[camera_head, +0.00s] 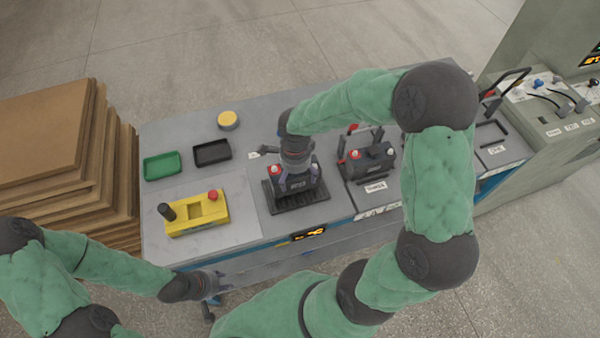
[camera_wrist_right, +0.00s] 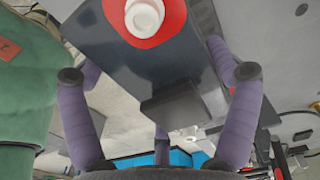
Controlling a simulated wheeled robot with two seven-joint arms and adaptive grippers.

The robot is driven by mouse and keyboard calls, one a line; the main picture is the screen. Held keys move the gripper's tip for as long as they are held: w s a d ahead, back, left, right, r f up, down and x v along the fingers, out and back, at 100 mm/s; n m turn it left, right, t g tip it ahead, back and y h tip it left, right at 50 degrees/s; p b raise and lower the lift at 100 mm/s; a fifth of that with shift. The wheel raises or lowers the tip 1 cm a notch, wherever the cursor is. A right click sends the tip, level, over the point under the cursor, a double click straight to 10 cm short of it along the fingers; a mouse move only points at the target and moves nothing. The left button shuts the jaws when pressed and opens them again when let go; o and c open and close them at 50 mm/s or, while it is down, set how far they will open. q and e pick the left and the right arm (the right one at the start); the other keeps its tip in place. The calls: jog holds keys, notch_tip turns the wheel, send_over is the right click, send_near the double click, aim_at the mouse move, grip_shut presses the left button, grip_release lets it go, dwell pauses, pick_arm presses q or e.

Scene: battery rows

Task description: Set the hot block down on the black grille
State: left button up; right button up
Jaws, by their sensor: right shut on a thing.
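A dark block (camera_head: 299,184) with red-ringed white terminals is in the grasp of my right gripper (camera_head: 296,160) over the black grille (camera_head: 312,201). I cannot tell whether its underside touches the grille. The right wrist view shows the block (camera_wrist_right: 178,55) large, with one white terminal in a red ring, between the purple fingers of my right gripper (camera_wrist_right: 158,75). The grille is not clear in that view. My left gripper (camera_head: 212,290) is low, in front of the bench's front edge and away from the block; its finger gap is too small to judge.
A yellow fixture (camera_head: 197,218) with a black knob and red button stands left of the grille. Green (camera_head: 162,166) and black (camera_head: 212,152) trays and a yellow-topped round item (camera_head: 228,120) lie behind. A similar dark block (camera_head: 372,162) stands close right. Stacked brown boards (camera_head: 60,150) border the left.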

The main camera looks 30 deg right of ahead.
jog(key=shift+w+d+f, duration=0.1)
jog(key=shift+f, duration=1.2)
jog(key=shift+f+b, duration=0.1)
jog(key=shift+b, duration=0.3)
jog(key=o, duration=1.4)
jog(key=shift+f, duration=0.1)
jog(key=shift+r+p, duration=0.3)
jog(key=shift+r, duration=0.15)
notch_tip(320, 180, up, 11)
jog(key=shift+r+p, duration=0.2)
jog(key=shift+p, duration=1.05)
